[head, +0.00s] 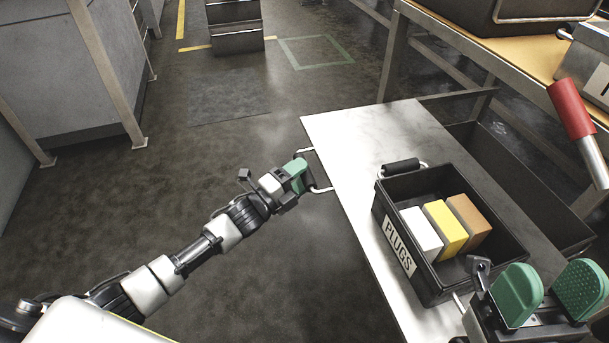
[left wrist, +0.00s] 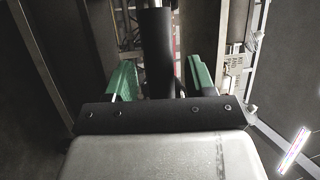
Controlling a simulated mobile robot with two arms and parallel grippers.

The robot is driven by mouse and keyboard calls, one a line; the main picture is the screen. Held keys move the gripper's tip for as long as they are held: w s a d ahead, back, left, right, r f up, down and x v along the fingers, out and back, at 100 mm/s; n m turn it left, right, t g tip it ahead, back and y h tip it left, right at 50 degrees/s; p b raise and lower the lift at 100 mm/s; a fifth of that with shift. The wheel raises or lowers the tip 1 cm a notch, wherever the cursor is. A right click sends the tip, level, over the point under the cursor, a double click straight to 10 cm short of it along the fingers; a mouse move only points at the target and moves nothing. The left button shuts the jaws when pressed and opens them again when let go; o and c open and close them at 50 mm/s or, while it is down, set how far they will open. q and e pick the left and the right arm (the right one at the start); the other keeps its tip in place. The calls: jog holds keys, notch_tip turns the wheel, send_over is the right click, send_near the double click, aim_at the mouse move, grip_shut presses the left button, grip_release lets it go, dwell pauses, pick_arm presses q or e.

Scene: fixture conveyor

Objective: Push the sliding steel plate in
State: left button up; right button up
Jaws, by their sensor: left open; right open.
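The sliding steel plate (head: 350,135) is a bare grey sheet sticking out to the left from under the workbench side. Its wire handle (head: 320,189) is on the left edge. My left gripper (head: 297,174) is at this handle and covers most of it. In the left wrist view a black handle grip (left wrist: 157,45) stands between the two green fingers, which are apart with gaps on both sides. My right gripper (head: 548,292) is open and empty at the lower right, in front of the black bin.
A black bin (head: 395,225) labelled PLUGS stands on the plate, holding white (head: 421,232), yellow (head: 446,228) and orange (head: 470,220) blocks. A red-handled lever (head: 571,108) is at the right. A wooden-topped bench (head: 480,50) stands behind.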

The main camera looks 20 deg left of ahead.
pick_arm(q)
jog(key=shift+w+d+r, duration=0.1)
jog(key=shift+w+d, duration=0.25)
jog(key=shift+w, duration=0.2)
grip_shut()
jog(key=shift+d, duration=0.1)
